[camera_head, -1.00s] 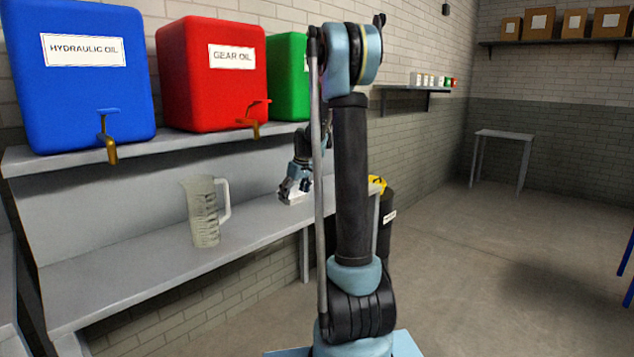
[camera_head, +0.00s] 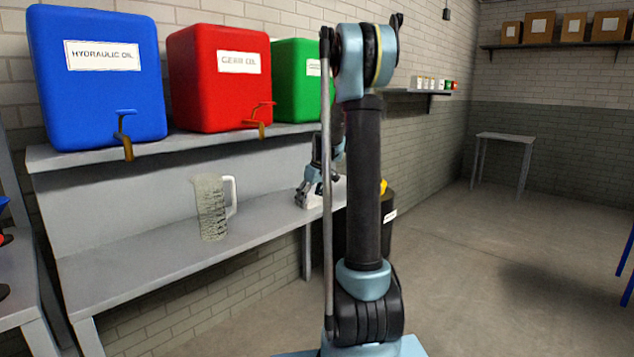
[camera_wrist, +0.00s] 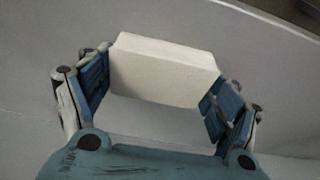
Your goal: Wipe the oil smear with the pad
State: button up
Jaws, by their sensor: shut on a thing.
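A white block-shaped pad (camera_wrist: 162,72) sits between the two blue fingers of my gripper (camera_wrist: 158,92) in the wrist view. My gripper is shut on it. In the head view my gripper (camera_head: 312,195) is at the right end of the grey lower shelf, with the pad (camera_head: 314,202) at or close above its surface; I cannot tell if they touch. My arm hides part of this area. No oil smear can be made out in either view; the shelf surface (camera_wrist: 30,100) around the pad looks plain grey.
A clear measuring jug (camera_head: 211,208) stands on the lower shelf (camera_head: 150,255), left of my gripper. Blue (camera_head: 97,80), red (camera_head: 220,85) and green (camera_head: 294,85) oil tanks with taps stand above. A black bin (camera_head: 388,225) is beyond the shelf's right end. Floor at right is clear.

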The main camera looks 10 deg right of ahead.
jog(key=shift+s+d, duration=0.25)
jog(key=shift+s, duration=0.1)
jog(key=shift+r, duration=4.25)
